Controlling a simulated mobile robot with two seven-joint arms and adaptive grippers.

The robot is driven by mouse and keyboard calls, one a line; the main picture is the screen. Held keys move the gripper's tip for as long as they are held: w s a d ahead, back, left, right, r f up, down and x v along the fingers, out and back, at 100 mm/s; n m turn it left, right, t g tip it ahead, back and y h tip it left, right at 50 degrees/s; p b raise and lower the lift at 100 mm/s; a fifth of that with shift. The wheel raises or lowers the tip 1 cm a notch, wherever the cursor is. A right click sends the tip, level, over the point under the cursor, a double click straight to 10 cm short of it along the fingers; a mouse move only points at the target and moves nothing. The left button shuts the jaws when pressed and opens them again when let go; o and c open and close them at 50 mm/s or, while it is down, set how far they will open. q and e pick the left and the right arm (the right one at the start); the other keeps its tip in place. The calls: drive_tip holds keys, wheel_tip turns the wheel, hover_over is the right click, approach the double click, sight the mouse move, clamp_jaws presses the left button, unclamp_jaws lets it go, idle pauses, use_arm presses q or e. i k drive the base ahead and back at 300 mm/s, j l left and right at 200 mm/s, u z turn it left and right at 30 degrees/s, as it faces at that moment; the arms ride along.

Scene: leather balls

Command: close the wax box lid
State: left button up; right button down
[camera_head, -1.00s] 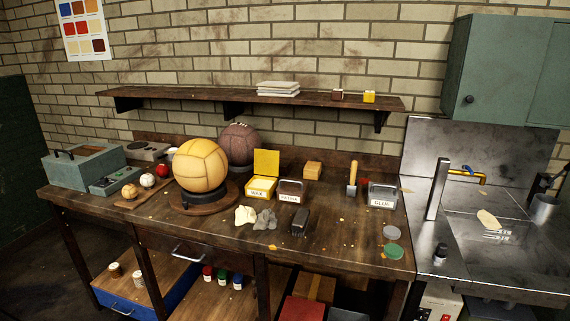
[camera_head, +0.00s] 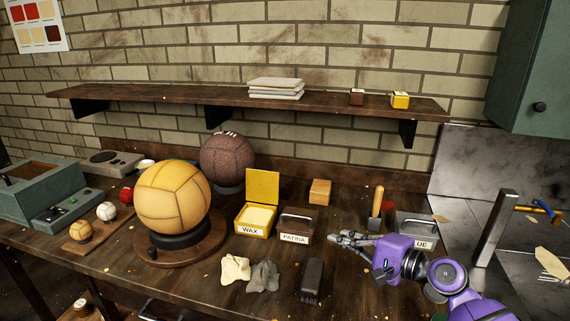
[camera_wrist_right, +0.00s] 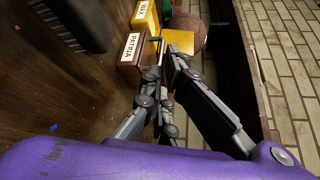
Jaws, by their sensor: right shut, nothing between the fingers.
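The yellow wax box (camera_head: 252,230) stands on the workbench, labelled WAX, with pale wax inside. Its yellow lid (camera_head: 263,186) stands open, upright at the back edge. My right gripper (camera_head: 335,240) is shut and empty, to the right of the box, with the brown patina box (camera_head: 295,227) between them. In the right wrist view the gripper (camera_wrist_right: 165,62) points toward the patina box (camera_wrist_right: 128,52), with the wax box (camera_wrist_right: 144,16) and its lid (camera_wrist_right: 180,40) beyond. My left gripper is not in view.
A yellow ball (camera_head: 172,197) on a round stand is left of the wax box. Cloths (camera_head: 236,268) and a dark brush (camera_head: 312,278) lie in front. A wooden block (camera_head: 320,191) stands behind. The glue box (camera_head: 418,228) is partly hidden by my arm. A shelf (camera_head: 220,101) runs above.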

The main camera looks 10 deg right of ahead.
sight(261, 186)
drive_tip(key=i, duration=0.95)
